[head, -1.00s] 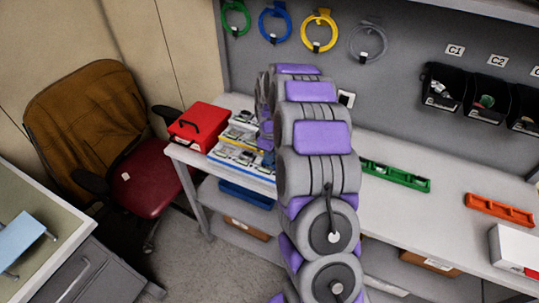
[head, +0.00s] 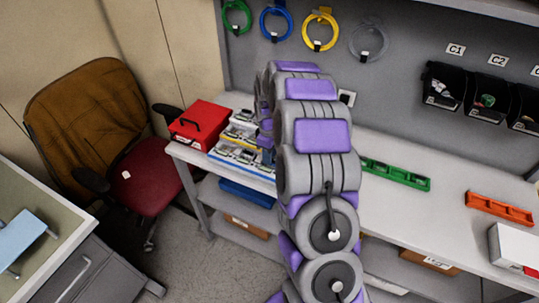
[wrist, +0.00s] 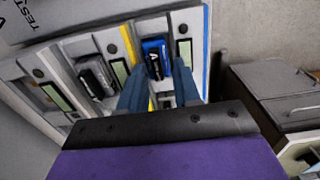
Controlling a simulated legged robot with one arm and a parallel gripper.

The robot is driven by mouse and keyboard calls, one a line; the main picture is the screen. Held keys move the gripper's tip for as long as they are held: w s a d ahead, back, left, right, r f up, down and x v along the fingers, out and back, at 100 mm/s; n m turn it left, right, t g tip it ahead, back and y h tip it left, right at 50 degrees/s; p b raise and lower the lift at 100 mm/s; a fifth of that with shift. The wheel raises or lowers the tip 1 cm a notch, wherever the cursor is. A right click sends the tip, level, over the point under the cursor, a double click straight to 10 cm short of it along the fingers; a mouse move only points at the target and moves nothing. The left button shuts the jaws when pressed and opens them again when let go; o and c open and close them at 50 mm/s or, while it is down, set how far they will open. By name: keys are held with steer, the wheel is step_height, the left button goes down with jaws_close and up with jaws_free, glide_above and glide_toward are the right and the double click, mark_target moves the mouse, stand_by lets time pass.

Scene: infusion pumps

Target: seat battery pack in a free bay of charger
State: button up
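The charger (head: 243,158) is a pale unit with yellow and blue stripes on the left end of the bench. In the wrist view its sloped face (wrist: 194,22) fills the upper left. A dark pack (wrist: 95,77) sits in one bay. A blue battery pack (wrist: 155,55) with a black front is at the bay between the yellow and blue stripes; I cannot tell how deep it sits. My gripper (wrist: 162,62) has its two blue-grey fingers apart, one on each side of the blue pack, with a narrow gap at the right finger. In the head view my arm hides the gripper.
A red case (head: 198,124) stands left of the charger. A green tray (head: 397,174) and an orange tray (head: 499,207) lie farther right, with clear bench between. A chair (head: 100,120) stands left of the bench. A grey cabinet (wrist: 275,92) shows in the wrist view.

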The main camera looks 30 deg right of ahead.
step_height(320, 180, up, 17)
steer(key=p, duration=0.2)
steer(key=shift+f, duration=0.2)
steer(key=s+a+r+m, duration=0.2)
steer(key=s+a, duration=0.3)
steer(key=s, duration=0.4)
steer(key=s+a+r+m+g, duration=0.1)
steer(key=s+a+r, duration=0.1)
steer(key=s+a, duration=0.45)
steer(key=s+a+r+m, duration=0.1)
steer(key=s+a+m, duration=0.15)
steer(key=s, duration=0.85)
steer(key=s+a+f+m, duration=0.2)
steer(key=s, duration=1.1)
steer(key=shift+s+f+g, duration=0.15)
steer(key=shift+f+g, duration=0.2)
steer(key=shift+g, duration=0.05)
